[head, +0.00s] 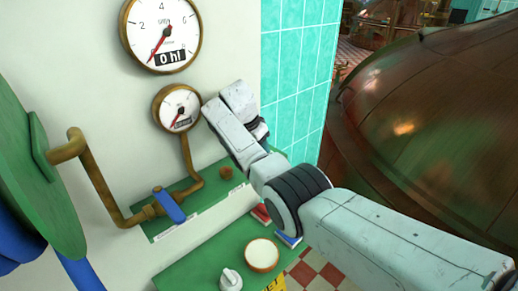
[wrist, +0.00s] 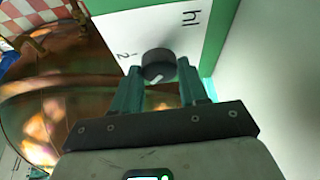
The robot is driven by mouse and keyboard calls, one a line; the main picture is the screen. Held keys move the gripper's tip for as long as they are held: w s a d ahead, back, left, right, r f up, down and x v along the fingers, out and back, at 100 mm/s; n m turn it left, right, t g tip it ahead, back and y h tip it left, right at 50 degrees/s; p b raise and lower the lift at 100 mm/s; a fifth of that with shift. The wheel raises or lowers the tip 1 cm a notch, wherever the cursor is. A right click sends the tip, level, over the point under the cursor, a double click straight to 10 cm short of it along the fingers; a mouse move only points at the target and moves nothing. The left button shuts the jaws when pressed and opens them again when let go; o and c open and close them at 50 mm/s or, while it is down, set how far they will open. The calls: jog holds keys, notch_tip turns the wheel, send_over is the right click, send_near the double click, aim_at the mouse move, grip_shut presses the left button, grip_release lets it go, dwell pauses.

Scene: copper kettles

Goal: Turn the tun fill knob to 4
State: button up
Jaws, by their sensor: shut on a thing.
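A dark round knob (wrist: 153,58) with a short white mark sits on a white plate (wrist: 135,22) with a green border in the wrist view. The plate carries the letters "hl" and a "2" to the left of the knob. My gripper (wrist: 160,68) has its two teal fingers on either side of the knob and is shut on it. The white mark lies on the side towards my gripper; its exact setting is hard to read. In the head view my gripper (head: 232,108) is by the wall, and its fingers and the knob are hidden.
A large gauge (head: 163,30) reading "0 hl" and a smaller gauge (head: 177,108) hang on the wall to the left. A brass pipe (head: 100,185) with a blue lever (head: 169,205) runs below. A big copper kettle (head: 430,120) fills the right. A white knob (head: 231,280) stands below.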

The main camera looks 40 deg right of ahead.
dwell(0.3)
jog(key=o, duration=1.1)
jog(key=shift+c, duration=0.2)
jog(key=shift+r, duration=0.15)
jog(key=p+v, duration=1)
jog(key=shift+r, duration=0.3)
jog(key=shift+a, duration=0.1)
